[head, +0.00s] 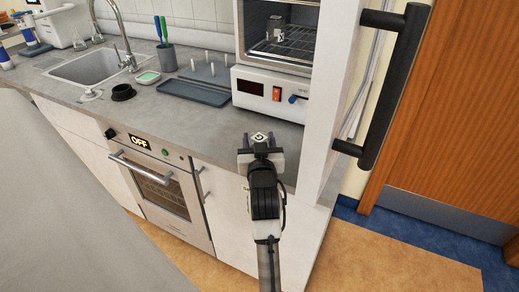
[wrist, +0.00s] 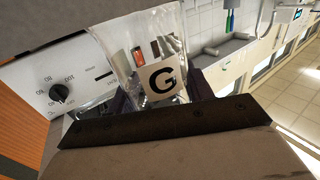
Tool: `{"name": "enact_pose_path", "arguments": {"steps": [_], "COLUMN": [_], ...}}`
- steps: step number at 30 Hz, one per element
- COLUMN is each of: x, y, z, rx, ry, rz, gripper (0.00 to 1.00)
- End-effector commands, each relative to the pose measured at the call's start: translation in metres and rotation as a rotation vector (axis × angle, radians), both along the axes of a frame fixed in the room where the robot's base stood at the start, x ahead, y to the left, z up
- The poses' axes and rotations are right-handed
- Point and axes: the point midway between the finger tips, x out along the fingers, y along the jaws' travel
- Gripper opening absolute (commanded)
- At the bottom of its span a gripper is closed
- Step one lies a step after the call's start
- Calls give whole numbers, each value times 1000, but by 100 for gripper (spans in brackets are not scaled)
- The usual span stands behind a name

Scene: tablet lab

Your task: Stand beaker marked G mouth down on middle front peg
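The clear glass beaker with a black G on a white label (wrist: 163,82) fills the middle of the wrist view. My gripper (head: 260,141) has its dark fingers on both sides of the beaker and holds it, in front of the counter edge below the oven. In the head view the beaker is small and mostly hidden by the gripper; which way its mouth faces is unclear. The grey peg rack (head: 190,93) stands on the counter to the left of the oven, with several thin upright pegs (head: 212,70). The pegs look bare.
The open white oven (head: 250,102) stands behind my gripper, with a labelled glass item (head: 276,32) on its rack. A white panel with a black handle (head: 385,90) rises close on the right. A green-tool cup (head: 166,58), black ring (head: 122,91) and sink (head: 90,67) lie left.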

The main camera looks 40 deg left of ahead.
Motion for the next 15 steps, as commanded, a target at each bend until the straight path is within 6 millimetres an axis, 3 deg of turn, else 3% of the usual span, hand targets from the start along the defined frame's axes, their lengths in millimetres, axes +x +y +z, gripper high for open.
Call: {"name": "enact_pose_path", "arguments": {"steps": [1,6,15], "x": [0,0,0], "y": [0,0,0], "z": [0,0,5], "rx": [0,1,1], "ry": [0,-1,-1], "rz": [0,0,0], "gripper": [43,24,24]}}
